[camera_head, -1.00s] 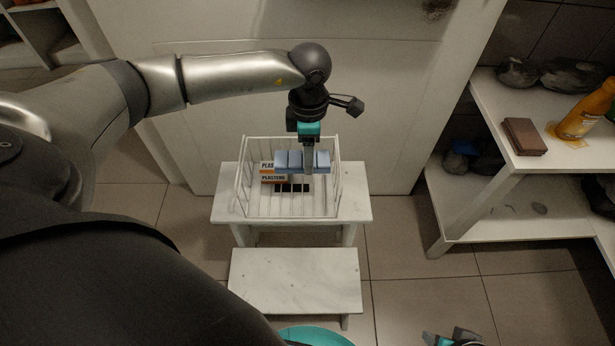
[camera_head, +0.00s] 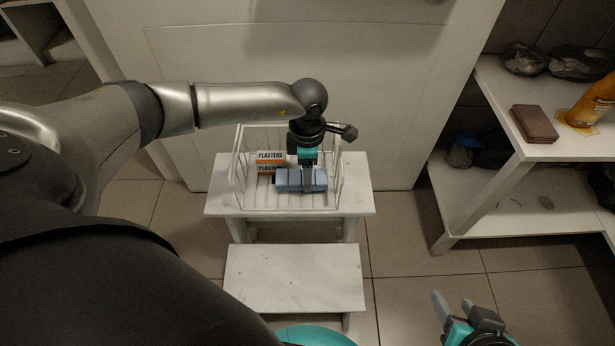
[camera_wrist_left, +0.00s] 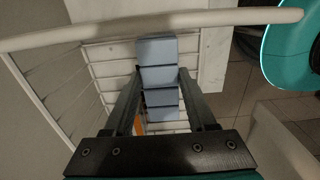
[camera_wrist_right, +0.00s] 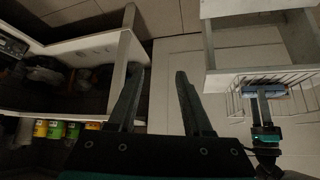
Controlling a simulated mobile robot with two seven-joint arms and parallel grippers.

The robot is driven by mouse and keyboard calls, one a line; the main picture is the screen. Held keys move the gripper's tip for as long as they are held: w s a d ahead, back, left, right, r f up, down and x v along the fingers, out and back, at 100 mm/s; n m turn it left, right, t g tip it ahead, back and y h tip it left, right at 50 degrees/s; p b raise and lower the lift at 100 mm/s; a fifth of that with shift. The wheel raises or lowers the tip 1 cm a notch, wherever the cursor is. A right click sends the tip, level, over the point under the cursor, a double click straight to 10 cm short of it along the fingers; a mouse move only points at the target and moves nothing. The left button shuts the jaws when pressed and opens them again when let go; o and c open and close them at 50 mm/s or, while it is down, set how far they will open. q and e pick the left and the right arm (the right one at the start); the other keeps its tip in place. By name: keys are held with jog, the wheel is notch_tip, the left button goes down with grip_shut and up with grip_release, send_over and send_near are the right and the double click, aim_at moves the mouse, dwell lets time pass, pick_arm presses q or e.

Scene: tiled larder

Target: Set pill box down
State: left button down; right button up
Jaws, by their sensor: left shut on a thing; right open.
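The pill box (camera_head: 288,181) is a light blue, segmented box. My left gripper (camera_head: 307,178) is shut on it, one finger on each side, inside the outline of the white wire basket (camera_head: 236,180). In the left wrist view the pill box (camera_wrist_left: 158,76) lies between the fingers, with the basket rim (camera_wrist_left: 205,18) crossing above it in the picture. Whether its underside touches the basket floor cannot be told. My right gripper (camera_head: 452,304) is open and empty at the bottom right; its spread fingers show in the right wrist view (camera_wrist_right: 159,76).
Two orange-and-white plasters boxes (camera_head: 270,158) are in the basket, left of the pill box. The basket stands on a white step stool (camera_head: 355,197) before a pale panel. A shelf (camera_head: 500,130) at right holds a brown box (camera_head: 534,123) and an orange bottle (camera_head: 590,105).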

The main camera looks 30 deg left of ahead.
pick_arm(q)
jog(key=shift+f, duration=0.7)
pick_arm(e)
jog(key=shift+w+a+t+y, duration=0.4)
jog(key=shift+w+a+t, duration=0.15)
jog(key=shift+a, duration=0.2)
pick_arm(q)
jog(key=shift+f+b, duration=0.1)
jog(key=shift+b, duration=0.2)
jog(key=shift+c, duration=1.1)
grip_release()
pick_arm(e)
jog(key=shift+a, duration=0.2)
jog(key=shift+d, duration=0.1)
